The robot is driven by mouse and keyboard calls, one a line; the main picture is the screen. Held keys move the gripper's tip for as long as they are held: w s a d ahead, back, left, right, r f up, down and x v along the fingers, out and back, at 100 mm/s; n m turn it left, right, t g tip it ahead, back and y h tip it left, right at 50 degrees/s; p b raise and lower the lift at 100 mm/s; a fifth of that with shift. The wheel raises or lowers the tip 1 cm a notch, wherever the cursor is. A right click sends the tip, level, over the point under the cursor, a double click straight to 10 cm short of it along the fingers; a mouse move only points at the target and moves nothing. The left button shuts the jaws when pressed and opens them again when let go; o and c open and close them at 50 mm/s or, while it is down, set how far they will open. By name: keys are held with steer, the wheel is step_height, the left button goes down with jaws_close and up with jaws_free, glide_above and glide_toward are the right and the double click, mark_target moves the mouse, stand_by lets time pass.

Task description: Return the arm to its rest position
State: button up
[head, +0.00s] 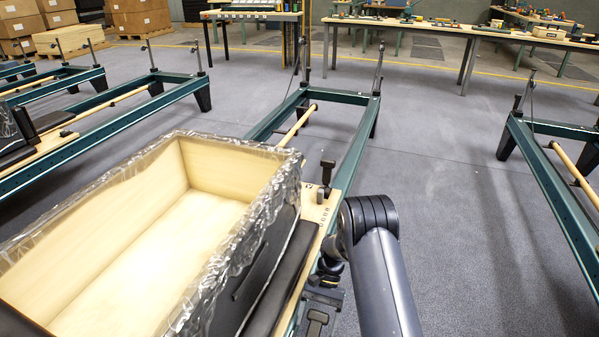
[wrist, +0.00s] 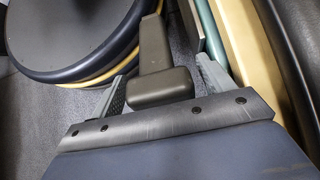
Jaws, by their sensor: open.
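My arm (head: 385,285) shows in the head view, rising from the bottom edge and bending at a dark joint beside the near reformer. In the wrist view my gripper (wrist: 167,66) is open, with its two grey fingers spread apart. A dark padded block on a post (wrist: 160,88) shows between the fingers. I cannot tell whether the fingers touch it. The gripper's tips are not clear in the head view, where they are low beside the reformer's edge.
A open wooden box (head: 160,235) edged in clear wrapping sits on the near green-framed reformer (head: 352,150). Another reformer (head: 560,170) stands at right, with clear floor (head: 445,200) between. Tables (head: 470,32) stand at the back. A round dark disc (wrist: 75,35) shows in the wrist view.

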steer(key=shift+r, duration=0.25)
